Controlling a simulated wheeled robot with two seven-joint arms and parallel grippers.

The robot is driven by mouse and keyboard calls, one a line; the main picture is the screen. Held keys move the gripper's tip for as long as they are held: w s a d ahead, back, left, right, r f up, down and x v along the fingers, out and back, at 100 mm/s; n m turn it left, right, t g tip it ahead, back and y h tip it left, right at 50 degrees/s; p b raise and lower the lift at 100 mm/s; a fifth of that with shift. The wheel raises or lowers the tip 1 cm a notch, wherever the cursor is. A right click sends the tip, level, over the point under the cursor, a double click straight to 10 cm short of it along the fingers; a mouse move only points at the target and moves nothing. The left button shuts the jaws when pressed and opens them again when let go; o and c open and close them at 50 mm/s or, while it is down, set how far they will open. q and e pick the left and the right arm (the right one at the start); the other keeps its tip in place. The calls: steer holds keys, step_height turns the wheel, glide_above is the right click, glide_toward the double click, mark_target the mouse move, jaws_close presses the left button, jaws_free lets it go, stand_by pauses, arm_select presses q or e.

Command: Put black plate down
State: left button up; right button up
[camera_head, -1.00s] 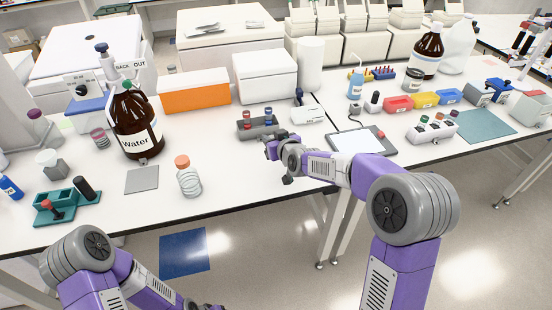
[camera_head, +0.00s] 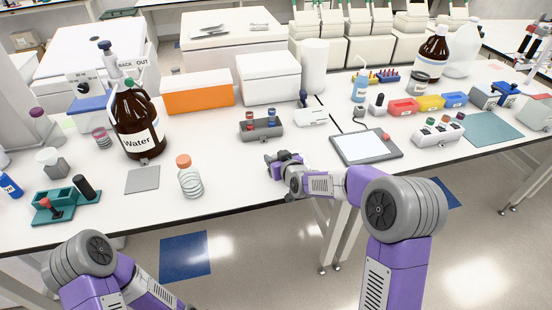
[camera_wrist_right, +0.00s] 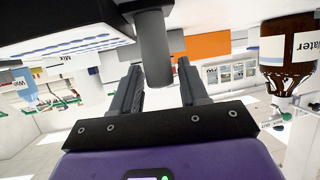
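No plate that is plainly black and held shows in the head view. A flat dark-framed plate (camera_head: 366,147) with a pale top and a red knob lies on the table, right of my right gripper (camera_head: 272,159). The gripper is low over the table's front edge area. In the right wrist view its fingers (camera_wrist_right: 160,65) are apart. A dark grey cylinder (camera_wrist_right: 153,40) overlaps the space between them; I cannot tell whether it touches them. A dark flat thing (camera_wrist_right: 60,48) with a pale dotted face fills the upper left there. My left gripper is below the head view.
A dark tube rack (camera_head: 261,127) stands beyond the right gripper. A Water bottle (camera_head: 138,128), a grey pad (camera_head: 142,180) and an orange-capped bottle (camera_head: 189,177) are to the left. A switch box (camera_head: 438,130) is right of the dark-framed plate. The white table between bottle and gripper is clear.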

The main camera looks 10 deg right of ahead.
steer(key=shift+o, duration=1)
steer(key=shift+r, duration=0.15)
steer(key=shift+s+r, duration=0.2)
steer(key=shift+s, duration=0.05)
steer(key=p+v, duration=0.1)
steer(key=v, duration=1)
steer(key=shift+s+p, duration=0.2)
steer(key=shift+p, duration=0.15)
steer(key=shift+d, duration=0.1)
